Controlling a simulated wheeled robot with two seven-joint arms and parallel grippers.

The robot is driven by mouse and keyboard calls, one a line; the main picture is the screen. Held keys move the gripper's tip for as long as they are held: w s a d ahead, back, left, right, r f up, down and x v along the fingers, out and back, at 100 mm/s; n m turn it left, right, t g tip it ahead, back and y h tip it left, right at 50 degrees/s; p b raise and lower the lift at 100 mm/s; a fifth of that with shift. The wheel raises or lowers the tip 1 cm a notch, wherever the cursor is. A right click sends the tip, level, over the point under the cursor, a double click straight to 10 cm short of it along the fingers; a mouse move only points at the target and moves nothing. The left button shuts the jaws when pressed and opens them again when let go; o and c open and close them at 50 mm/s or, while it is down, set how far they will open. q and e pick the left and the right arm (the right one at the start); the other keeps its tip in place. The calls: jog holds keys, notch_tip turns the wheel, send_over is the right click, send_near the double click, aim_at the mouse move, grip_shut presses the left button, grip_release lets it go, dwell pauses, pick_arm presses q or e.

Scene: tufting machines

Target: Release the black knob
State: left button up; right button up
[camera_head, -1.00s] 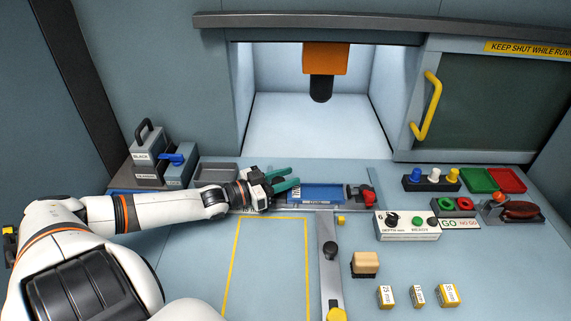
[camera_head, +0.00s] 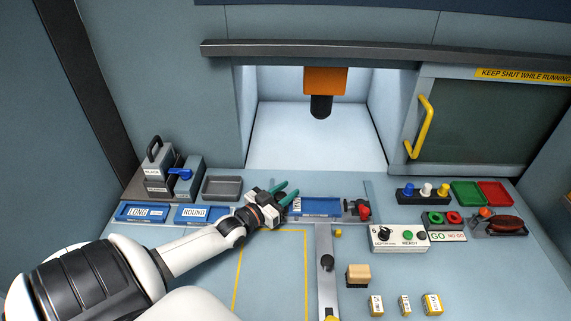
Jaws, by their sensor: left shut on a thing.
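My left gripper (camera_head: 285,193) reaches in from the left with its green fingers at the left end of the rail with the blue plate (camera_head: 320,206). It is shut on a small dark part, taken as the black knob, which the fingers mostly hide. A black knob (camera_head: 326,262) on the grey slide bar and a black dial (camera_head: 384,232) on the white control box stand clear of the gripper. My right gripper is out of view.
Blue trays marked LONG (camera_head: 141,212) and ROUND (camera_head: 193,213) lie to the left. A red-knobbed clamp (camera_head: 360,208) sits at the rail's right end. A tan-topped block (camera_head: 358,275) and several small yellow-labelled blocks are at the front right. The lit bay (camera_head: 313,135) is empty below the orange head.

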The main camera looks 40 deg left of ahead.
pick_arm(q)
jog(key=shift+f, duration=0.1)
jog(key=o, duration=1)
jog(key=shift+c, duration=0.2)
jog(key=s, duration=0.4)
jog(key=s+b, duration=0.1)
jog(key=s, duration=0.7)
jog(key=shift+a, duration=0.4)
